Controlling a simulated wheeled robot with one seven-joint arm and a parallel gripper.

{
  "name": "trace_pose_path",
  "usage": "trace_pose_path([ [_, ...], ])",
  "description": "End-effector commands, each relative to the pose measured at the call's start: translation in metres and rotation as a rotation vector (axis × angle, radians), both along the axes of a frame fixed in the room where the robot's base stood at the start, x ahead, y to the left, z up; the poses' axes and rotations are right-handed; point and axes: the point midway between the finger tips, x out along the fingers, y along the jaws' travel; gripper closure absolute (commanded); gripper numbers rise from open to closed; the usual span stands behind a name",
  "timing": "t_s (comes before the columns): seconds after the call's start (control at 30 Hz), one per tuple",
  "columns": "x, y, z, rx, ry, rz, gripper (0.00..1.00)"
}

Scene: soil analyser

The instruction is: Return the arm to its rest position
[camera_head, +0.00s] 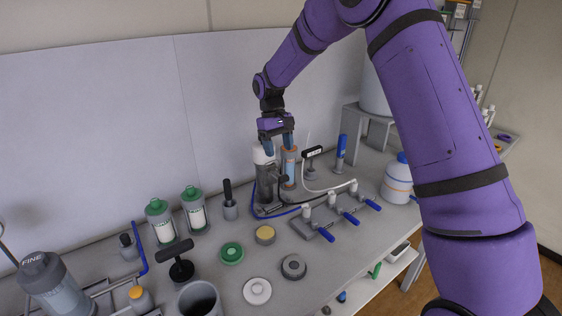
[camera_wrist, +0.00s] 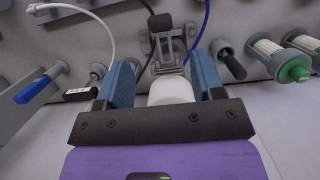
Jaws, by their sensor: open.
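My purple arm reaches in from the upper right in the head view. My gripper (camera_head: 278,145) points down above the back of the bench, with its fingers apart. In the wrist view my gripper (camera_wrist: 163,80) shows two blue fingers with a gap between them. A white-capped clear cylinder (camera_head: 264,174) stands just below the gripper; its white cap (camera_wrist: 171,91) appears between the fingers in the wrist view. I cannot tell whether the fingers touch it. An orange and blue tube (camera_head: 289,168) stands right beside it, partly behind the gripper.
A row of blue-handled valves (camera_head: 333,218) lies right of the cylinder, with a white hose (camera_head: 325,190) near it. Green-capped filters (camera_head: 193,211) stand to the left. A white bottle (camera_head: 397,180) with a blue cap stands at right. A pale wall panel (camera_head: 110,120) rises behind.

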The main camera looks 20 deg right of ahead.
Motion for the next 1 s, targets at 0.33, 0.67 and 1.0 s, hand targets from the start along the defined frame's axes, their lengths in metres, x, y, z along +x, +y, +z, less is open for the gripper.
trace_pose_path([
  [0.33,0.004,0.002,0.017,0.001,0.001,0.000,0.38],
  [0.67,-0.001,0.000,0.028,0.001,-0.016,-0.004,0.38],
  [1.0,-0.064,-0.020,0.115,0.003,-0.153,-0.053,0.38],
])
